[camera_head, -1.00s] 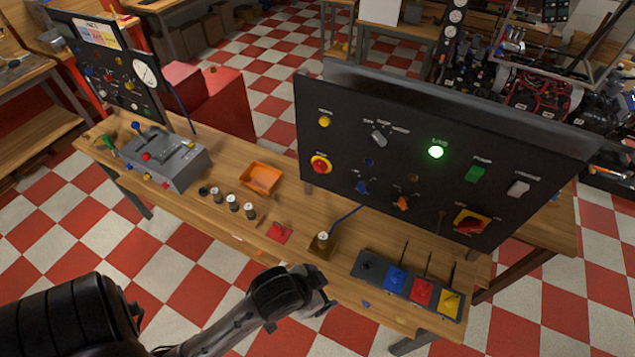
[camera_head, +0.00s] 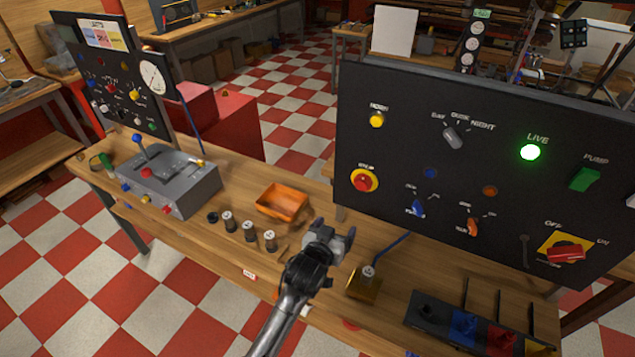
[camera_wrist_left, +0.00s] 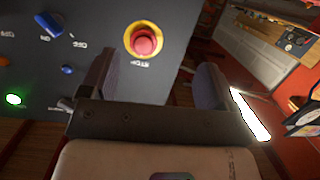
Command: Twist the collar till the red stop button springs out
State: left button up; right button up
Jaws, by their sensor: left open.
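The red stop button (camera_head: 364,181) sits in a yellow collar (camera_head: 355,188) at the lower left of the black panel (camera_head: 450,110). In the left wrist view the red button (camera_wrist_left: 145,41) and its yellow collar (camera_wrist_left: 128,38) show ahead, above the gap between the fingers. My left gripper (camera_head: 333,240) is in front of and below the button, apart from it. In the wrist view its two fingers (camera_wrist_left: 155,85) are spread with nothing between them. How far the button stands out is hard to tell. My right gripper is not in view.
The panel also has a green live lamp (camera_head: 530,152), a yellow horn button (camera_head: 377,120) and several switches. An orange tray (camera_head: 282,202), several small cylinders (camera_head: 249,231) and a brass-coloured block (camera_head: 364,285) are on the bench near my gripper.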

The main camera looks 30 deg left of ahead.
aim_at(361, 185)
pick_arm(q)
jog(key=w+r+t, duration=0.1)
jog(key=w, duration=0.3)
jog(key=w+r+b, duration=0.1)
jog(key=w, duration=0.4)
jog(key=w+r+n+t+b, duration=0.1)
jog(key=w, duration=0.4)
jog(key=shift+w+d+r+t, duration=0.1)
jog(key=shift+w+r+t, duration=0.05)
jog(key=shift+r+t, duration=0.15)
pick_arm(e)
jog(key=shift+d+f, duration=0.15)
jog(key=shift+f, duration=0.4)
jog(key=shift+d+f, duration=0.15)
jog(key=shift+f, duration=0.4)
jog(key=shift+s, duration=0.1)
pick_arm(q)
jog(key=c, duration=0.9)
